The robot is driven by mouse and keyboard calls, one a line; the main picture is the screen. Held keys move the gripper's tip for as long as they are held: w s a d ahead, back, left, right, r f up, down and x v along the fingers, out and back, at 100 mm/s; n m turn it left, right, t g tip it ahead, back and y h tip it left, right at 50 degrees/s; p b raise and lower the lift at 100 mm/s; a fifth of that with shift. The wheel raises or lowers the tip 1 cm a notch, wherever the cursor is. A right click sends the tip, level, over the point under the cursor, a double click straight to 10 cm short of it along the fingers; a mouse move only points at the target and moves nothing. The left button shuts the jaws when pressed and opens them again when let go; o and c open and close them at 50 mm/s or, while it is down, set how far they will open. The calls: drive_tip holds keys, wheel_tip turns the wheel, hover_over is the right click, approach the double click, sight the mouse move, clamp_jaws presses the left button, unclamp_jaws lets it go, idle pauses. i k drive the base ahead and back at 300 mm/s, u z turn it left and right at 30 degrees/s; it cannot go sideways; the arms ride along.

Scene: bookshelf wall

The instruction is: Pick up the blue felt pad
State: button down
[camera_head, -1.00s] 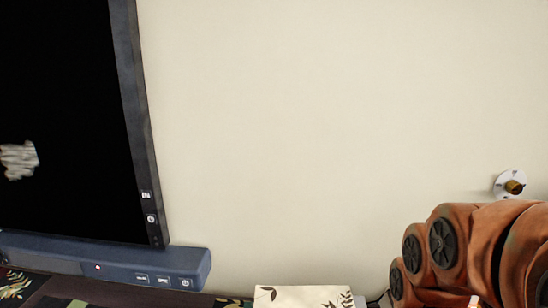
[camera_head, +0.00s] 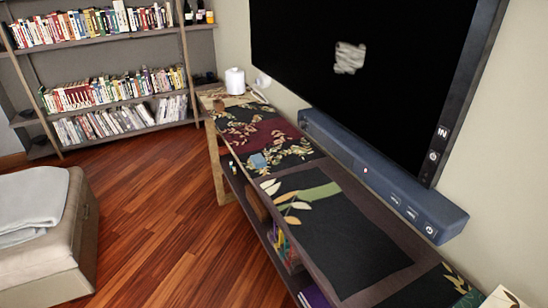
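A small light blue patch (camera_head: 258,160) lies on the long console table (camera_head: 352,183), on the patterned dark cloth near the table's front edge. It looks like the blue felt pad, but it is too small to be sure. My gripper is not in view.
A black screen (camera_head: 355,110) hangs on the wall above a blue-grey soundbar (camera_head: 400,190). A white canister (camera_head: 235,81) stands at the table's far end. A beige ottoman (camera_head: 45,240) with a grey blanket (camera_head: 30,205) is at left. Bookshelves (camera_head: 110,100) stand behind. Wooden floor (camera_head: 160,200) between is clear.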

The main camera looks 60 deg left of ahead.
sight(258, 161)
drive_tip(key=u, duration=2.25)
